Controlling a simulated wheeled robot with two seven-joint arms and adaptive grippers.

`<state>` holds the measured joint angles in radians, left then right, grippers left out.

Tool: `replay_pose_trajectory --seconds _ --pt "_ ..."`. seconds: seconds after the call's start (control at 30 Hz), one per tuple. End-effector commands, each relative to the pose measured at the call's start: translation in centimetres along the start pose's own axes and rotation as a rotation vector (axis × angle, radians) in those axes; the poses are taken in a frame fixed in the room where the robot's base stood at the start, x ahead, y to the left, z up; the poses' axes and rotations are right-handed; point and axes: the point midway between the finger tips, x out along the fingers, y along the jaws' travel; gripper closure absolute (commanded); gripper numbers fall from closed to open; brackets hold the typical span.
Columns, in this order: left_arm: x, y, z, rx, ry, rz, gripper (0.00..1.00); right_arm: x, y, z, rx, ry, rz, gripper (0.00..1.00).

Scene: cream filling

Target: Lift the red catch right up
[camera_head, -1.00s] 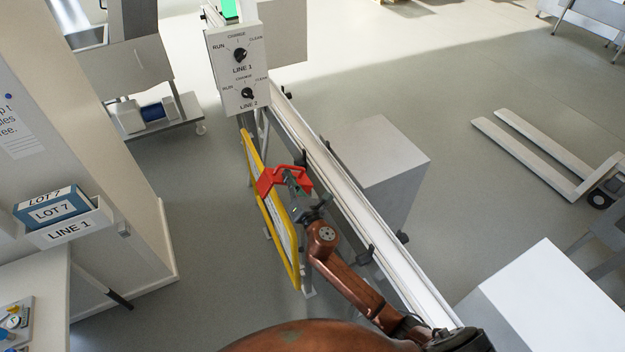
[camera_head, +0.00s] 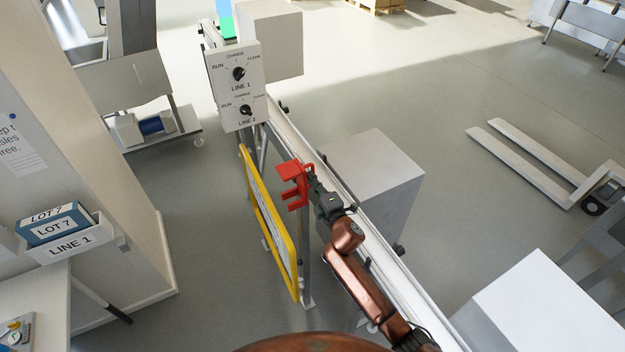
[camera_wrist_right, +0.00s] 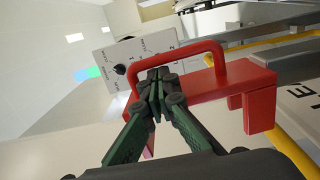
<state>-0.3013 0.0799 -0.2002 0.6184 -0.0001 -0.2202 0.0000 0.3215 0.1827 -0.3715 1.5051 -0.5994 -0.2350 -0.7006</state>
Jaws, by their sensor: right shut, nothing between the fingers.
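The red catch (camera_head: 292,171) sits at the upper edge of the yellow-framed panel (camera_head: 254,207), beside the white rail. It shows as a flat top with a bracket-like part below it. In the right wrist view the catch (camera_wrist_right: 262,108) has a bar-like handle loop and a flat plate with downturned legs. My right gripper (camera_wrist_right: 155,84) is shut with nothing between its fingers. Its fingertips lie at the handle loop, seemingly inside it; contact is unclear. In the head view the right gripper (camera_head: 312,180) is just right of the catch. My left gripper is not in view.
A control box (camera_head: 240,87) with two knobs stands beyond the catch. The long white rail (camera_head: 300,150) runs close along the right of the panel, with a grey box (camera_head: 375,170) beyond. A LINE 1 holder (camera_head: 70,243) is at left. Floor left of the panel is open.

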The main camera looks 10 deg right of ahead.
Motion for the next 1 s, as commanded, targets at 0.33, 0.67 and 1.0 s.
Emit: replay_pose_trajectory --seconds 0.33,0.67,1.0 --pt "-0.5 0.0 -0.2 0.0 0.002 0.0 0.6 0.3 -0.6 1.6 0.188 0.006 -0.01 1.0" --pt "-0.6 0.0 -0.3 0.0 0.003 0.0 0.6 0.3 -0.9 2.2 0.243 0.005 -0.014 1.0" --pt "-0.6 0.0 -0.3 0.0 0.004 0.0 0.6 0.3 -1.0 2.3 0.244 0.003 -0.015 1.0"
